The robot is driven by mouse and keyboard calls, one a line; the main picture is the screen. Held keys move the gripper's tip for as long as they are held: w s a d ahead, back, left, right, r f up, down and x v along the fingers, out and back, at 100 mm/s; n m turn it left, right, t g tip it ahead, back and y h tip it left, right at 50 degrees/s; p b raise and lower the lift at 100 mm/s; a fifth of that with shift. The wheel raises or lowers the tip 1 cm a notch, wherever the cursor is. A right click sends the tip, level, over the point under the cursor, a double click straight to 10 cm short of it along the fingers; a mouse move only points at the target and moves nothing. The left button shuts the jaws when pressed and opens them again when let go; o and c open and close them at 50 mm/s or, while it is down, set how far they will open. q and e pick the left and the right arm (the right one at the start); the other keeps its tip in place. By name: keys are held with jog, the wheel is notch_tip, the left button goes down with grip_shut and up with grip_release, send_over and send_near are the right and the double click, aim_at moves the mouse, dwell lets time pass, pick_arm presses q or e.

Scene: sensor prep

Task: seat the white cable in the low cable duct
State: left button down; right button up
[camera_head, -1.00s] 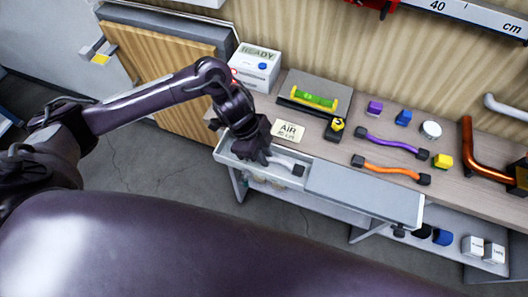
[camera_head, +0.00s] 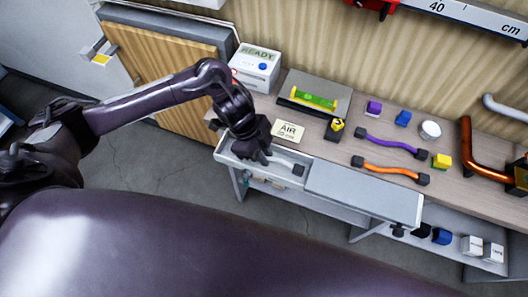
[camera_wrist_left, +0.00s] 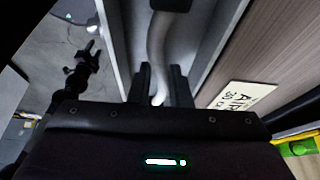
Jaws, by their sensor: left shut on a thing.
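The white cable (camera_head: 283,161) lies along the low grey duct (camera_head: 229,157) at the front edge of the bench, its dark end plug (camera_head: 298,170) toward the right. My left gripper (camera_head: 262,158) is over the open left part of the duct, shut on the cable. In the left wrist view the cable (camera_wrist_left: 158,45) runs from between the fingers (camera_wrist_left: 159,88) between the duct's walls to the dark plug at the top. The cable's other end is hidden by the gripper.
A grey cover (camera_head: 362,192) spans the right part of the duct. Behind stand an AIR card (camera_head: 288,131), a green level (camera_head: 314,101), a purple cable (camera_head: 392,143) and an orange cable (camera_head: 390,170). A READY box (camera_head: 256,67) stands at the back left.

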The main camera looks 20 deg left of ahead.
dwell(0.6)
pick_arm(q)
jog(key=shift+f, duration=0.55)
dwell(0.4)
jog(key=c, duration=1)
grip_release()
jog(key=shift+r, duration=0.1)
